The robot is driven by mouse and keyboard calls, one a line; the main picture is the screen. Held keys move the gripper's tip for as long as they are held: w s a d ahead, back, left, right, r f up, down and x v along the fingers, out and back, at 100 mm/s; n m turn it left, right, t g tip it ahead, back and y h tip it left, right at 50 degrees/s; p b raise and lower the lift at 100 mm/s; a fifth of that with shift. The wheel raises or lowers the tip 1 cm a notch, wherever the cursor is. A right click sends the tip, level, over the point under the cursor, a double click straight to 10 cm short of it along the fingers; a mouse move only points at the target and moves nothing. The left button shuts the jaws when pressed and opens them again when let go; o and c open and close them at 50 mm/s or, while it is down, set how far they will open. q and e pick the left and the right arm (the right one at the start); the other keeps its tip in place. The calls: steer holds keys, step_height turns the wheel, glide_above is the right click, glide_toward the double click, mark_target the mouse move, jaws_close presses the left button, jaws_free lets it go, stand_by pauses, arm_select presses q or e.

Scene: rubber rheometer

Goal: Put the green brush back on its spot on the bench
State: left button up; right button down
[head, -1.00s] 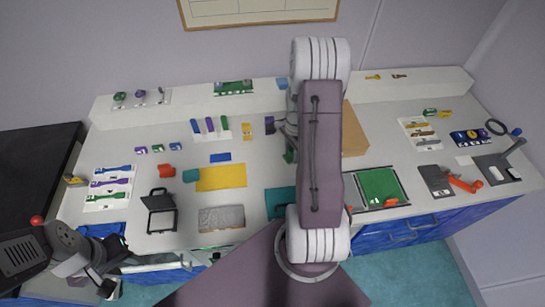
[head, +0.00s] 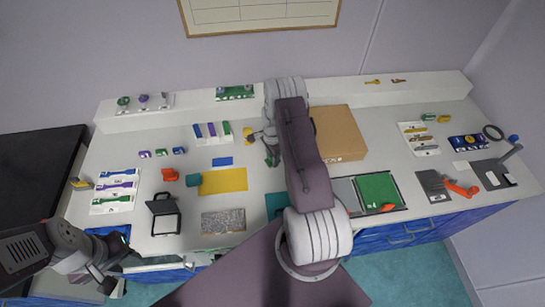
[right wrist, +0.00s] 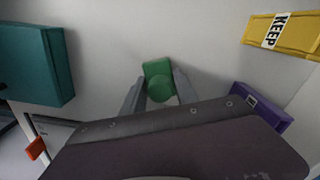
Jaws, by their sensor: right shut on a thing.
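The green brush (right wrist: 158,80) is between the two fingers of my right gripper (right wrist: 159,92) in the right wrist view, and the gripper is shut on it. In the head view a small part of the green brush (head: 271,159) shows below my right gripper (head: 266,149), over the middle of the bench. My arm covers part of this area. I cannot tell whether the brush touches the bench. My left gripper (head: 112,277) is at the bench's front left, and its fingers are too unclear to judge.
A yellow block marked KEEP (right wrist: 282,35), a purple block (right wrist: 262,105) and a teal block (right wrist: 38,65) stand around the right gripper. A brown box (head: 338,133) lies right of my arm.

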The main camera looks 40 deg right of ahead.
steer(key=shift+a+f, duration=0.1)
steer(key=c, duration=1.2)
jaws_free()
steer(key=shift+s, duration=0.1)
steer(key=shift+c, duration=0.2)
steer(key=o, duration=0.3)
